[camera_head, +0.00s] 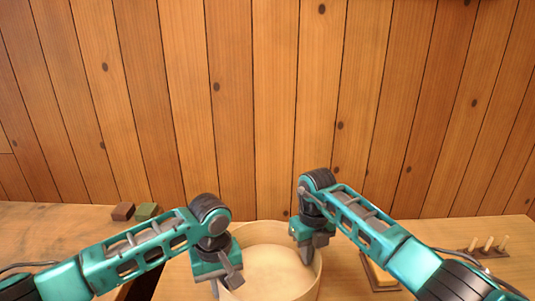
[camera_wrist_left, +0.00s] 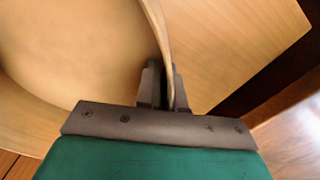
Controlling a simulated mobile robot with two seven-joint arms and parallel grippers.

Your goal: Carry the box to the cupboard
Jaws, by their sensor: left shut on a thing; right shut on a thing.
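The box (camera_head: 268,272) is a round, open, pale wooden one with a thin wall, at the bottom middle of the head view. It looks empty inside as far as I can see. My left gripper (camera_head: 228,284) is shut on the left part of its wall. In the left wrist view the fingers (camera_wrist_left: 161,88) pinch the thin wall (camera_wrist_left: 158,35) between them. My right gripper (camera_head: 308,254) is shut on the wall at the right side, one finger showing inside the box. The bottom front of the box is cut off by the frame. No cupboard shows in either view.
A wooden table (camera_head: 510,235) lies under the box. A brown block (camera_head: 123,211) and a green block (camera_head: 146,211) stand at the left. A pegged board (camera_head: 485,247) and a small yellowish block on a dark base (camera_head: 380,275) lie right. A plank wall (camera_head: 270,110) closes the back.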

